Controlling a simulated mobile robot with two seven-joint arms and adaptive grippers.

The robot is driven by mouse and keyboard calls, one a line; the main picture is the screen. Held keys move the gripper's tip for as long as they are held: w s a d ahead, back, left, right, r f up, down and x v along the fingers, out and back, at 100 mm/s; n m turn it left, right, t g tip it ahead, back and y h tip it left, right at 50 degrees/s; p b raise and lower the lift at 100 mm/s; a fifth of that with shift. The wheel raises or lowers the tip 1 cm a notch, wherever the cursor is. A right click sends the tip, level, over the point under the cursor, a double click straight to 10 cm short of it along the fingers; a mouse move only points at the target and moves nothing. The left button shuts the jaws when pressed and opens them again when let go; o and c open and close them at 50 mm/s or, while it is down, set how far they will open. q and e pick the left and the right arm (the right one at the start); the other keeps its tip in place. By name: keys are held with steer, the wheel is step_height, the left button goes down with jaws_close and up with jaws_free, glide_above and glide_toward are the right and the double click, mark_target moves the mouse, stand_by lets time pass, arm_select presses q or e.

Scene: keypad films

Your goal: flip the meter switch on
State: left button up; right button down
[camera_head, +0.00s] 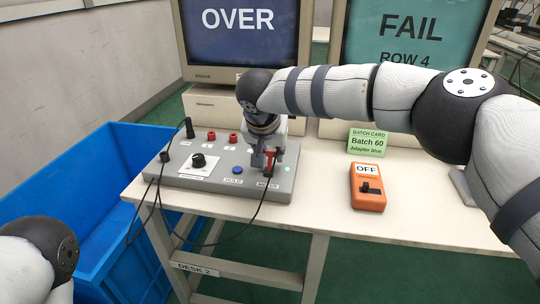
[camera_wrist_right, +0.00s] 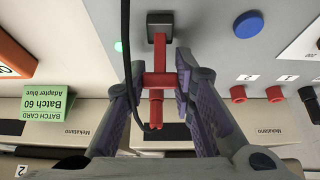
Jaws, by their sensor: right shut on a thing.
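The orange handheld meter (camera_head: 367,197) lies on the right part of the desk. Its display reads OFF, and a black switch (camera_head: 370,187) sits on its face. In the right wrist view only an orange corner of it (camera_wrist_right: 14,58) shows. My right gripper (camera_head: 268,157) is over the grey panel's right side, away from the meter. It is shut on a red probe-like piece with a crossbar (camera_wrist_right: 158,80), which meets a black block (camera_wrist_right: 160,20) on the panel. A black cable runs by it. My left gripper is out of view; only part of that arm shows.
The grey panel (camera_head: 222,185) has a knob, a blue button (camera_head: 237,170) and red jacks. A green batch card (camera_head: 368,141) stands behind the meter. Monitors reading OVER (camera_head: 238,20) and FAIL (camera_head: 412,28) stand behind. A blue bin (camera_head: 85,210) is left of the desk.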

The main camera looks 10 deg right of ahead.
steer(key=shift+f, duration=0.1)
stand_by(0.3)
steer(key=c, duration=1.3)
jaws_free()
steer(key=shift+s+a+r, duration=0.1)
steer(key=shift+s+r, duration=0.05)
steer(key=shift+r, duration=0.2)
steer(key=v, duration=1.1)
steer(key=shift+r, duration=0.15)
